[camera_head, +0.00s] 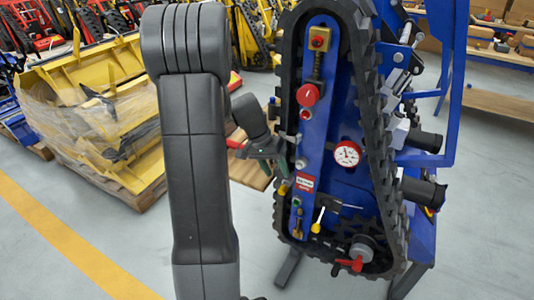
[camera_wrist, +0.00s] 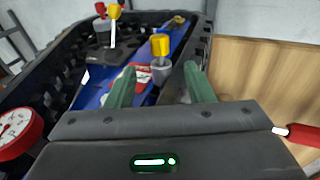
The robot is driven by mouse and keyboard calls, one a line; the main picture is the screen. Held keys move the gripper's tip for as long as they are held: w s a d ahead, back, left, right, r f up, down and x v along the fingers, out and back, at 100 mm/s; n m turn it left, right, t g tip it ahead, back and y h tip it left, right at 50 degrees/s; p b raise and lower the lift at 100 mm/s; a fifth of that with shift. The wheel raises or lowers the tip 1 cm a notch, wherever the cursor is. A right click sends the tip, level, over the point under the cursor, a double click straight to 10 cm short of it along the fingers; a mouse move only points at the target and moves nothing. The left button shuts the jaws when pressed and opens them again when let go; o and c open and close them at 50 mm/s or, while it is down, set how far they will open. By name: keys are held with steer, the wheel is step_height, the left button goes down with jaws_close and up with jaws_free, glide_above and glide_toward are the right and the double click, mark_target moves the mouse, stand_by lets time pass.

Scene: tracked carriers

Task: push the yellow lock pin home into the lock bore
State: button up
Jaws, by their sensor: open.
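The yellow lock pin (camera_wrist: 160,45) stands out of a grey round collar (camera_wrist: 160,70), which I take to be the lock bore, beside a red and white label (camera_wrist: 130,78) in the wrist view. In the head view the pin (camera_head: 283,188) is small, at the left edge of the blue plate (camera_head: 312,130). My gripper (camera_wrist: 162,88) is open. Its two green fingers are apart, and the pin and collar show between and beyond their tips; I see no contact. In the head view my gripper (camera_head: 283,150) is by the plate's left edge, above the pin. The depth of the pin in the bore cannot be told.
A black rubber track (camera_head: 365,110) surrounds the plate. A second yellow knob (camera_head: 316,228) on a pale rod, a gauge (camera_head: 346,154), a red knob (camera_head: 308,95) and a red-handled valve (camera_head: 350,264) are nearby. A wrapped yellow bucket (camera_head: 90,100) lies left; open floor is in front.

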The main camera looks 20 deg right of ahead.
steer(key=v, duration=0.8)
steer(key=shift+s+a, duration=0.1)
